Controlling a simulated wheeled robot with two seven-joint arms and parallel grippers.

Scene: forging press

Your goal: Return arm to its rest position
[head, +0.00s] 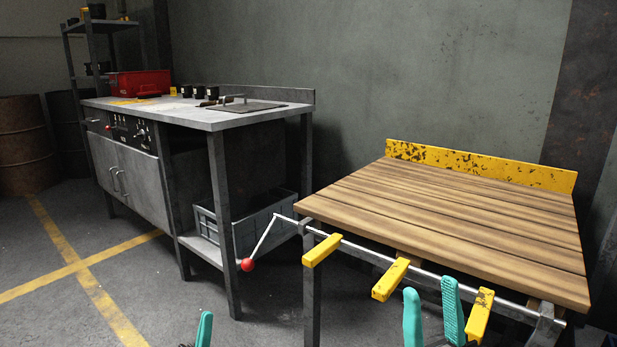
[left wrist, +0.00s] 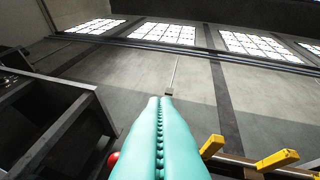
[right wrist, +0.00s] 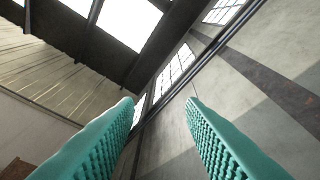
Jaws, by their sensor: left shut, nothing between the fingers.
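My left gripper (head: 204,329) shows at the bottom edge of the head view, left of the wooden table. In the left wrist view its teal fingers (left wrist: 160,100) are pressed together with nothing between them. My right gripper (head: 432,312) is at the lower right of the head view, in front of the table's front edge. Its two teal fingers stand apart and point upward. In the right wrist view the fingers (right wrist: 162,105) are spread wide with only wall and windows between them. Most of both arms is out of view.
A wooden table (head: 450,215) with a yellow back board stands at the right. A front rail carries yellow clamps (head: 390,280) and a red-knobbed crank (head: 248,264) close to my grippers. A metal workbench (head: 215,121) with a red box (head: 138,84) stands at left. The floor (head: 190,300) between is clear.

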